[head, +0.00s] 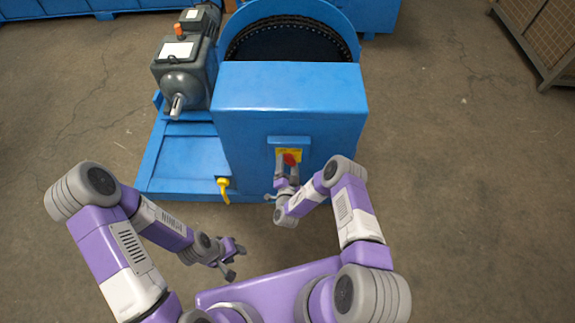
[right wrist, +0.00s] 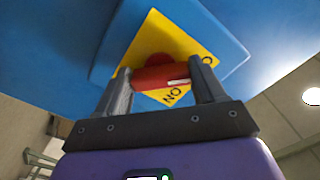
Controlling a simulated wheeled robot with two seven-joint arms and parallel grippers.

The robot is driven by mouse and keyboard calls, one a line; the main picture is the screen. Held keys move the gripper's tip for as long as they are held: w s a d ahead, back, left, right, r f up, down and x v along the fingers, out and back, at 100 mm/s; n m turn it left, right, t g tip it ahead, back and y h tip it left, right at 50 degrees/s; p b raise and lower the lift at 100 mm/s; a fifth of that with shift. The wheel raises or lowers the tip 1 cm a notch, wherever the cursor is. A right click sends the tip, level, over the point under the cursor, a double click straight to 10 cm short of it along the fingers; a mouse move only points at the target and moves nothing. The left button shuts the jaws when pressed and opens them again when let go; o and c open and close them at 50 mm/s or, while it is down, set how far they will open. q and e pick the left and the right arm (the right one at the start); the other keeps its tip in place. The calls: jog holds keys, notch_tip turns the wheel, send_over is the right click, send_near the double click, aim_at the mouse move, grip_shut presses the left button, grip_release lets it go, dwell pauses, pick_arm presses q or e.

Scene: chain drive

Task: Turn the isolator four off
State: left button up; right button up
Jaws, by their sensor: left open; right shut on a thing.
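The isolator is a red rotary handle (right wrist: 160,77) on a yellow plate (right wrist: 155,38), fixed to the front of the blue cabinet (head: 290,90). In the head view the red handle (head: 291,158) shows just beyond my right gripper (head: 287,172). In the right wrist view my right gripper (right wrist: 162,80) is shut on the red handle, one finger at each side. The plate appears turned in that view, with "NO" lettering at its lower edge; part of the plate is hidden by the fingers. My left gripper (head: 232,262) is open and empty, low at the left, away from the cabinet.
A grey motor (head: 185,75) stands left of the cabinet on a blue base (head: 185,165). A yellow lever (head: 223,188) sticks out at the cabinet's lower left. A round guard with a chain (head: 290,35) is behind. A crate (head: 545,35) stands far right. The floor on the right is clear.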

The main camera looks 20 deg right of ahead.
jog(key=o, duration=1)
jog(key=shift+o, duration=0.2)
jog(key=p+v, duration=0.1)
jog(key=v, duration=0.6)
jog(key=shift+s+p, duration=0.3)
jog(key=shift+p, duration=0.05)
